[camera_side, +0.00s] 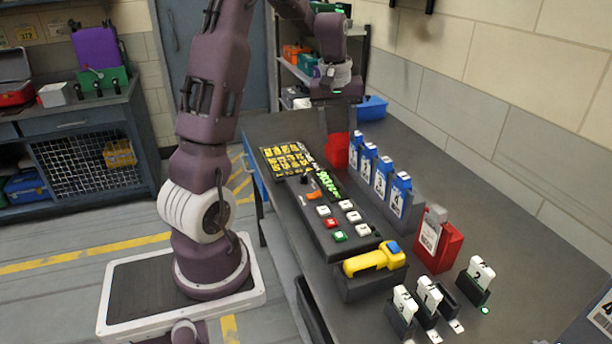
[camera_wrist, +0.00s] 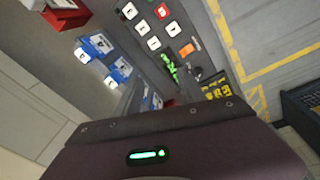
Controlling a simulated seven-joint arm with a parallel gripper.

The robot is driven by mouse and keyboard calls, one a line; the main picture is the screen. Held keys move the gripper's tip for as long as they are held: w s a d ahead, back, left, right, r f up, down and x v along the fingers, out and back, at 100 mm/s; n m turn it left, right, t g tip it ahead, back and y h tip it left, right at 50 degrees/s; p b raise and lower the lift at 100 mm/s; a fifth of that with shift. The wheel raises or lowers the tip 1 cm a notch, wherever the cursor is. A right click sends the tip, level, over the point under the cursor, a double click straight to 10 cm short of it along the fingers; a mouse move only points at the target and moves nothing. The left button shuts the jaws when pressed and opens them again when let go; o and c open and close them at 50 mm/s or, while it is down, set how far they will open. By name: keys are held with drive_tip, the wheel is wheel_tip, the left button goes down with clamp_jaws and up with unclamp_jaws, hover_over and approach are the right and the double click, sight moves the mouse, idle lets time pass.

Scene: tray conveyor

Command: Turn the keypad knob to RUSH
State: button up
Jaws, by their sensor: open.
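The keypad (camera_side: 322,226) is a dark sloped console with white, red and green buttons, an orange part and a lit green display (camera_side: 330,185). A small dark knob (camera_side: 304,180) appears beside the orange part. In the wrist view the knob (camera_wrist: 197,74) is small and dark, between the orange part and the yellow-marked board; its setting and any RUSH label are unreadable.
Several blue-capped bottles (camera_side: 383,176) stand in a row right of the keypad. A yellow handheld device (camera_side: 374,260) lies at its near end, with a red container (camera_side: 438,240) beside it. A yellow-marked board (camera_side: 287,160) lies left of my gripper.

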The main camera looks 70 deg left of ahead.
sight(304, 175)
drive_tip(key=s+a+f+n, duration=0.1)
drive_tip(key=a+f, duration=0.2)
drive_tip(key=a, duration=0.1)
drive_tip(key=s+a+f+n+g, duration=0.1)
drive_tip(key=a+f+n, duration=0.1)
drive_tip(key=a+f, duration=0.2)
drive_tip(key=s+a+f+n, duration=0.1)
drive_tip(key=a+f, duration=0.3)
drive_tip(key=shift+s+a+f+h, duration=0.1)
drive_tip(key=shift+s+a+h, duration=0.2)
drive_tip(key=shift+s, duration=0.1)
drive_tip(key=shift+n, duration=0.3)
wheel_tip(304, 175, down, 8)
drive_tip(key=shift+s+a+r, duration=0.1)
drive_tip(key=shift+a+r, duration=0.05)
drive_tip(key=shift+r, duration=0.05)
drive_tip(key=shift+c, duration=0.2)
clamp_jaws()
